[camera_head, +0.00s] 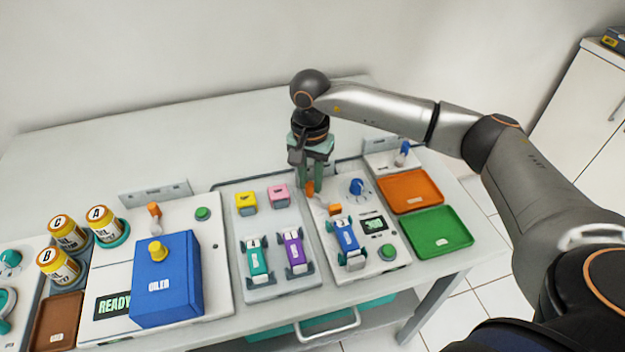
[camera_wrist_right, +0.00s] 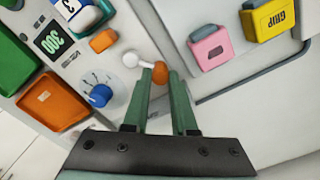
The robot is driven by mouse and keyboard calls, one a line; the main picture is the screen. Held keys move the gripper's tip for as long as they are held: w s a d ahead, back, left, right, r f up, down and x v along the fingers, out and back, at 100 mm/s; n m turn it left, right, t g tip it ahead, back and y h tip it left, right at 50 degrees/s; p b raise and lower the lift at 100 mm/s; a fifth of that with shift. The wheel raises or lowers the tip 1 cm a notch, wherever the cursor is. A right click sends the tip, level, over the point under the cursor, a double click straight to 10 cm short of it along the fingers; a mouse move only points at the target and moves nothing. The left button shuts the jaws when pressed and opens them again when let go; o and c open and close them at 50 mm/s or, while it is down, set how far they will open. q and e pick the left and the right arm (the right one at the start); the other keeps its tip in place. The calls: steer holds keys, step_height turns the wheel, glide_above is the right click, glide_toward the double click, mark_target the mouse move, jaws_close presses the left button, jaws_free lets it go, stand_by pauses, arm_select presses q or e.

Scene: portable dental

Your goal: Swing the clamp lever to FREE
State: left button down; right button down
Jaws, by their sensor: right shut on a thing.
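The clamp lever (camera_head: 310,188) has an orange knob and stands at the back left of the test panel. In the right wrist view its knob (camera_wrist_right: 160,74) sits between my fingertips, with a thin white rod running to a pale round end at the left. My right gripper (camera_head: 310,186) points down from above and is shut on the knob; it also shows in the wrist view (camera_wrist_right: 162,80). A blue handpiece numbered 3 (camera_head: 346,236) lies on the panel in front. Any FREE marking is too small to read or hidden. My left gripper is out of view.
An orange block (camera_head: 336,209) and a blue dial (camera_head: 357,186) are close to my right gripper. Pink (camera_head: 278,195) and yellow (camera_head: 246,202) blocks stand to the left. Orange (camera_head: 411,190) and green (camera_head: 440,232) trays lie to the right. The table's back is clear.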

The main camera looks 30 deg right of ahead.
mark_target(310, 184)
steer(key=shift+a+r, duration=0.1)
stand_by(0.4)
steer(key=c, duration=1.1)
jaws_free()
steer(key=shift+o, duration=0.5)
step_height(310, 184, up, 12)
steer(key=shift+r, duration=0.25)
